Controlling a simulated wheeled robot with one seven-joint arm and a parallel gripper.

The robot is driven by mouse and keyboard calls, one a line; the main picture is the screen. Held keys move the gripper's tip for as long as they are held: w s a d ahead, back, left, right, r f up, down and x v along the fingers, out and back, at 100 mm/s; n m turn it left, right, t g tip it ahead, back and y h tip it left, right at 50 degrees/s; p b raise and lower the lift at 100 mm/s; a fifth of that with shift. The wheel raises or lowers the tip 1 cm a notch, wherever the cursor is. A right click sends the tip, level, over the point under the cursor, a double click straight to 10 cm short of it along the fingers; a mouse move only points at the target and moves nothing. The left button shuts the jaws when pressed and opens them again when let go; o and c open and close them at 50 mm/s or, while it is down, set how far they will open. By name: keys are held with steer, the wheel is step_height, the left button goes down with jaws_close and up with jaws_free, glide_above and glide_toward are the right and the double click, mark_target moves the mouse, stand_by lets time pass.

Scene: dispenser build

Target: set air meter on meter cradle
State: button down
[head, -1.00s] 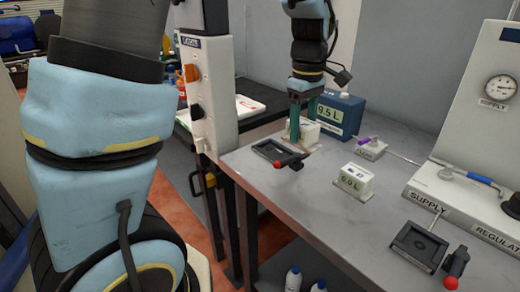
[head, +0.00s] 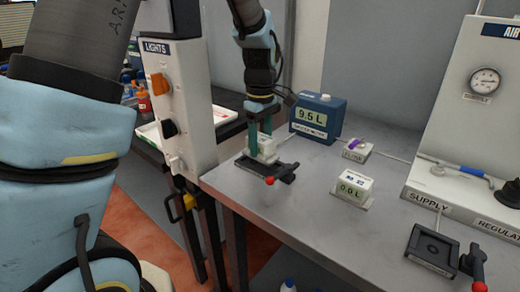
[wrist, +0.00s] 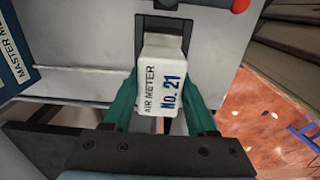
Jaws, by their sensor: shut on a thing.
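My gripper (head: 259,143) has teal fingers shut on the white air meter (head: 267,148), a small box. In the wrist view the air meter (wrist: 163,88) reads "AIR METER No. 21" and sits between both fingers. A flat black clamp plate (head: 250,167) with a red-knobbed lever, probably the meter cradle, lies on the bench just in front of the meter. In the wrist view the black plate (wrist: 150,30) shows partly behind the meter. The meter appears at or over the plate's back edge; I cannot tell if they touch.
A blue 9.5 L master meter (head: 318,118) stands behind. A white 0.0 L unit (head: 353,189) and a purple-topped box (head: 357,149) are to the right. A second black clamp plate (head: 428,250) is by the supply panel. The bench's (head: 325,225) front is clear.

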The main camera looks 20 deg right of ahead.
mark_target(261, 138)
steer(key=shift+f, duration=1.25)
steer(key=shift+f, duration=0.1)
steer(key=shift+f, duration=0.1)
steer(key=shift+c, duration=1)
jaws_free()
step_height(261, 138, up, 12)
steer(key=shift+r+b, duration=0.2)
steer(key=shift+b, duration=0.5)
